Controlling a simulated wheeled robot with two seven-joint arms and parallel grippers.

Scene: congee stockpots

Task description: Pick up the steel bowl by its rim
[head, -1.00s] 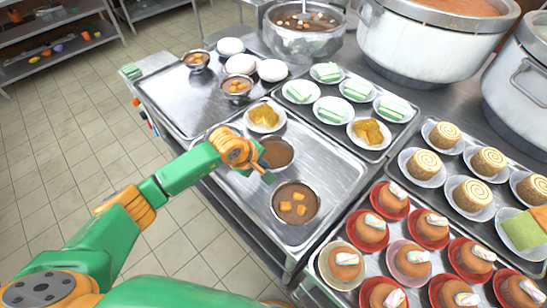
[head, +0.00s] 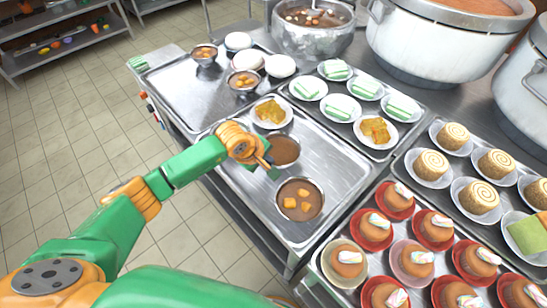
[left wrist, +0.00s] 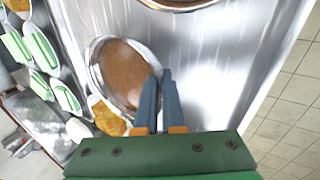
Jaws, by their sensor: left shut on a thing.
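The steel bowl (head: 285,150) holds smooth brown liquid and is at the steel tray's left side, partly hidden by my left gripper. My left gripper (head: 272,170) is at the bowl's near rim. I cannot tell whether the bowl is clear of the tray. My right gripper is not in view.
A second bowl with orange cubes (head: 300,200) stands close by on the same tray (head: 335,165). A plate of yellow pastry (head: 270,112) is just behind. Red-cupped cakes (head: 410,258) fill the tray at the front right. Large pots (head: 425,45) stand at the back.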

